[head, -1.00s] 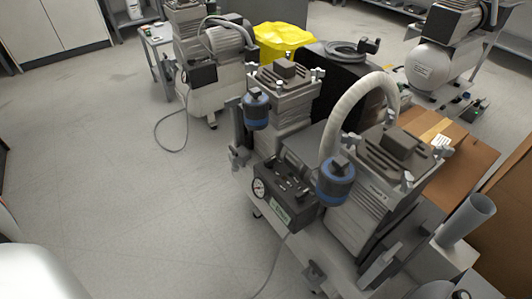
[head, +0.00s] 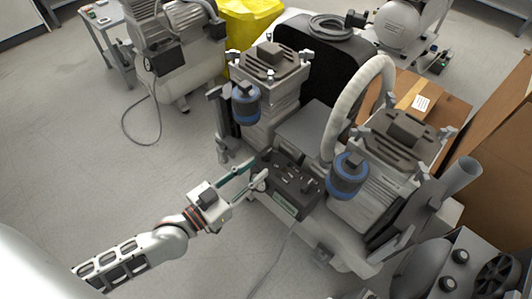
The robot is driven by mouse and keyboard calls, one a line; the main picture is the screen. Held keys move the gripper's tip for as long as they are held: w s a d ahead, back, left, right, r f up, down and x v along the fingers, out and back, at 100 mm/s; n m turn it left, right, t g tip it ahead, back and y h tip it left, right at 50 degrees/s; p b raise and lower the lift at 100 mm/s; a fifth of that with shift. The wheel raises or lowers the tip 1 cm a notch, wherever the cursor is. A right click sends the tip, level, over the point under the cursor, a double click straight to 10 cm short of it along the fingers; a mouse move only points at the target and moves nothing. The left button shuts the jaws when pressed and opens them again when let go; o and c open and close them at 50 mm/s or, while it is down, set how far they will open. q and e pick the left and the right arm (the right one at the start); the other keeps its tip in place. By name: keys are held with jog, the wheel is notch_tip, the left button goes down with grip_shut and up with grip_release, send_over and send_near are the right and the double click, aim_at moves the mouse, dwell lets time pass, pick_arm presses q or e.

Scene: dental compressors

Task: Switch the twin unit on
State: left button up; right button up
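The twin unit (head: 306,135) stands in the middle of the head view, with two finned pump heads, two blue-banded filters and a pale curved hose. Its dark control box (head: 290,184) faces the front, with several small knobs or switches on top, too small to read. My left gripper (head: 254,177) is at the left end of this box, by the round gauge. Its fingers look spread, with nothing seen held between them. Whether they touch the box cannot be told. My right gripper is not in view.
A single compressor (head: 182,55) stands at the back left, its cable on the floor. A yellow bag (head: 247,24) is behind it. Cardboard boxes (head: 425,97) stand on the right. Dark equipment with round knobs (head: 462,256) fills the lower right. The floor on the left is clear.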

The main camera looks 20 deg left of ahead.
aim_at(262, 159)
pick_arm(q)
jog(key=shift+w+a+f, duration=0.2)
jog(key=shift+a+f, duration=0.75)
jog(key=shift+a, duration=0.05)
jog(key=shift+w+y+b, duration=0.3)
jog(key=shift+w, duration=0.05)
jog(key=b+x, duration=0.1)
jog(key=x, duration=0.4)
jog(key=shift+w+d+r, duration=0.1)
jog(key=shift+w+d, duration=0.1)
jog(key=shift+w, duration=0.15)
jog(key=shift+w+d+r, duration=0.1)
jog(key=shift+w+d, duration=0.15)
jog(key=shift+w, duration=0.45)
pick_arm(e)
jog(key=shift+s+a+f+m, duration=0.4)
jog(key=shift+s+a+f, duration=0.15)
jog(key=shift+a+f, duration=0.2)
pick_arm(q)
grip_shut()
